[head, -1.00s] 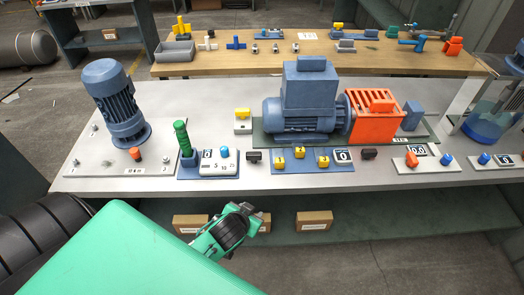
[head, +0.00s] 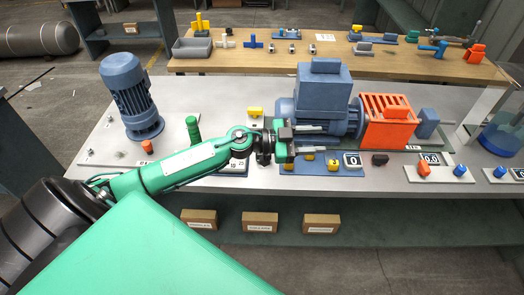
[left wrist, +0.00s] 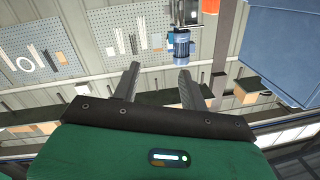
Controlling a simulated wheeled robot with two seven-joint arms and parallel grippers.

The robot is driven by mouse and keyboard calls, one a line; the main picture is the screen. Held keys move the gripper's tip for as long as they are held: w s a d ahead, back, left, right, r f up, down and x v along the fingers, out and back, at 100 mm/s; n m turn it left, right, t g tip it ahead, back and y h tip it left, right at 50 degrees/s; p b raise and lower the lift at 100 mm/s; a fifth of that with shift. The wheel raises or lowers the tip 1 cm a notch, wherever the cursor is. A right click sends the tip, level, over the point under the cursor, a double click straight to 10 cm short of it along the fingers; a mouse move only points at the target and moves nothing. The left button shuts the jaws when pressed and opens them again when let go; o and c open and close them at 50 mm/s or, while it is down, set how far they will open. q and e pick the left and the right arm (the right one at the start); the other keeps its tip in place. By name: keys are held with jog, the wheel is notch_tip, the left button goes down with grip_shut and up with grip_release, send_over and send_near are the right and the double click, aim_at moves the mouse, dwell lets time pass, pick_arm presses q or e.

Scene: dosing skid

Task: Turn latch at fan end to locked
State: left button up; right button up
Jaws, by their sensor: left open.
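A blue motor (head: 345,124) with a box on top stands on the grey bench, its orange guard (head: 388,122) at its right. My left gripper (head: 319,139) is open in front of the motor, fingers pointing right with nothing seen between them. Its fingers also show apart in the left wrist view (left wrist: 156,84). A yellow part (head: 255,111) is left of the motor. A blue plate with yellow parts (head: 333,163) lies below the gripper, partly hidden. A black block (head: 380,159) sits right of the plate. I cannot tell which part is the fan-end latch. My right gripper is out of view.
A standing blue motor (head: 132,95) and a green handle (head: 193,129) are at the left. Orange and blue knobs (head: 424,170) line the front right. A wooden table (head: 300,65) is behind. A large blue block (left wrist: 290,50) fills the left wrist view's upper right.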

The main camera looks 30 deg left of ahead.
pick_arm(q)
jog(key=s+a+f+n+g+y, duration=0.15)
jog(key=a+g+y, duration=0.3)
jog(key=a, duration=0.65)
jog(key=a+f+n+g+y, duration=0.1)
jog(key=a+f+g+y, duration=0.4)
jog(key=a, duration=0.6)
jog(key=shift+m+t+y, duration=0.25)
jog(key=shift+t, duration=0.2)
jog(key=p+x, duration=0.1)
jog(key=x, duration=0.2)
jog(key=p+x, duration=0.1)
jog(key=x, duration=0.3)
jog(key=d+p+x, duration=0.1)
jog(key=x, duration=0.3)
jog(key=shift+w+d+p, duration=0.15)
jog(key=shift+w+p, duration=0.15)
jog(key=shift+p, duration=0.05)
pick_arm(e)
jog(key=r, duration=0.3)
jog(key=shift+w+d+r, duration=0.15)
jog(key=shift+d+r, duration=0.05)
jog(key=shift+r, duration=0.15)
pick_arm(q)
jog(key=shift+c, duration=0.2)
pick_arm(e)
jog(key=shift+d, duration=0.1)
